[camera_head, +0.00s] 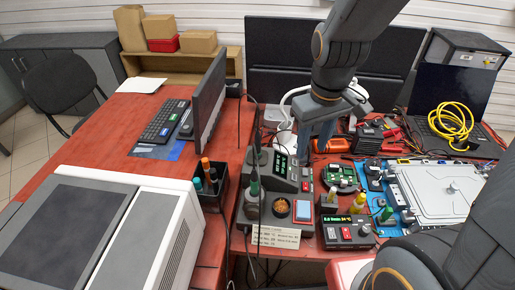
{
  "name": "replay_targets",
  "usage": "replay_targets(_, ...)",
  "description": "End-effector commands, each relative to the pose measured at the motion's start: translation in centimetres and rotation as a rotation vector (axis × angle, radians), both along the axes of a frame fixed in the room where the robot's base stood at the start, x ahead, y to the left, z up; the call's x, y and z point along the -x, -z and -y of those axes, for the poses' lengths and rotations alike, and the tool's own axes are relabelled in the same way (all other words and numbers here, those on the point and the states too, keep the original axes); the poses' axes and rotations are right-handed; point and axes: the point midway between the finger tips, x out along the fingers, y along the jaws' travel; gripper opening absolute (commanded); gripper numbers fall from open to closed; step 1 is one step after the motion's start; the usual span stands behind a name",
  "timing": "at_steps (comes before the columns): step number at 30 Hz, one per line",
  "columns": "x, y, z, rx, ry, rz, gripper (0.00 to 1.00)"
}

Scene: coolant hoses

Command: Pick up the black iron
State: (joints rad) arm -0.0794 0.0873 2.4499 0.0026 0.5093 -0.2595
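A slim dark soldering iron with a greenish part (254,184) stands upright in a holder at the front of the red bench, left of centre. It looks like the black iron, but it is small here and its lower end is hidden in the holder. My gripper (314,146) points down above the bench, behind and to the right of the iron, apart from it. Its two blue-grey fingers are spread with a gap between them, and I see nothing held there.
A dark station with a green display (284,172) stands beside the iron. A sponge tray (303,211), a second display unit (346,233) and a green circuit board (341,177) crowd the bench. A black cup of tools (211,187) and a monitor (209,100) stand left.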

Motion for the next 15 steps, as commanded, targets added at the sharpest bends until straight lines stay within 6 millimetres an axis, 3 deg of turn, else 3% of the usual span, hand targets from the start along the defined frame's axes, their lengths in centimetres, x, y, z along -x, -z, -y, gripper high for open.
replay_targets(3,-3.2,-0.4,-3.7,0.024,-0.331,-0.026,0.38)
replay_targets(9,-6.5,-1.1,-9.3,0.049,-0.814,-0.064,0.38)
replay_targets(15,-7.6,-1.3,-11.8,0.057,-1.029,-0.081,0.38)
